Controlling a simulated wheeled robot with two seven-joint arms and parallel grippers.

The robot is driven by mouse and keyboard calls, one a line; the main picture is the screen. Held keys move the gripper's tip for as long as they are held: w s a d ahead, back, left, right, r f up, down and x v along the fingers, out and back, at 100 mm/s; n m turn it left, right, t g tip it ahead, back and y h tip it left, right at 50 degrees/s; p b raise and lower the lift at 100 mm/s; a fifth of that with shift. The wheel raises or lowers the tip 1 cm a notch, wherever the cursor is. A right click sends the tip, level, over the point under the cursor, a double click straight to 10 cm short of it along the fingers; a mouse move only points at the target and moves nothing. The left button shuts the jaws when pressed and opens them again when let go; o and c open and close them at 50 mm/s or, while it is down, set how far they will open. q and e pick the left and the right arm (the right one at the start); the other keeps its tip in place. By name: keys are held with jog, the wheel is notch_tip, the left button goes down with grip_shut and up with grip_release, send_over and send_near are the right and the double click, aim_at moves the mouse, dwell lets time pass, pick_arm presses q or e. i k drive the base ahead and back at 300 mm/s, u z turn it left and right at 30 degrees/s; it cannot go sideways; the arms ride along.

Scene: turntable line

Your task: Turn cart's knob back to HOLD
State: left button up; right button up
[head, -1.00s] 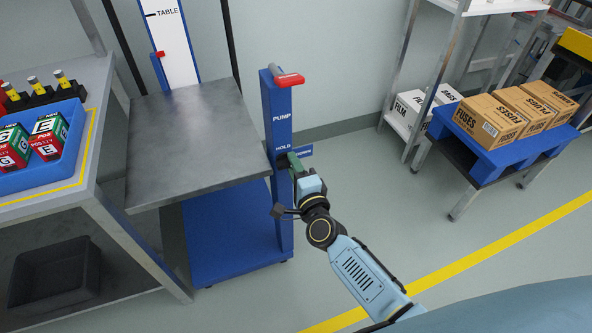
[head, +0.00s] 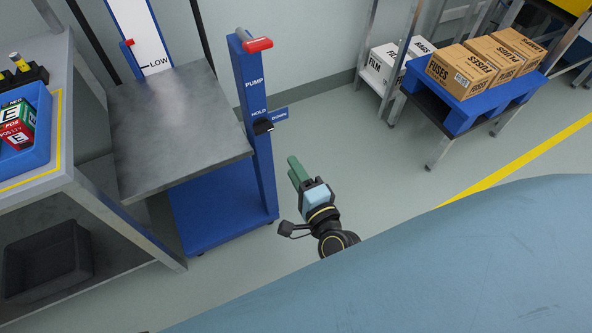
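The blue lift cart has a grey metal top (head: 180,125) and a blue post (head: 262,165) with a red handle at its tip. I cannot tell exactly which mark the knob points to. My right gripper (head: 294,167), with green fingers, is below and right of the knob, apart from it. Its fingers look close together, but I cannot tell whether they are shut. My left gripper is out of view.
A scale (head: 150,35) behind the cart top shows LOW and a red pointer (head: 128,43). A workbench (head: 62,140) with a blue bin (head: 45,128) stands left. A blue platform (head: 470,110) with FUSES boxes (head: 470,70) stands right. The floor between is clear.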

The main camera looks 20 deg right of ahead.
aim_at(261, 125)
jog(key=u, duration=0.05)
jog(key=k, duration=1)
jog(key=z, duration=0.05)
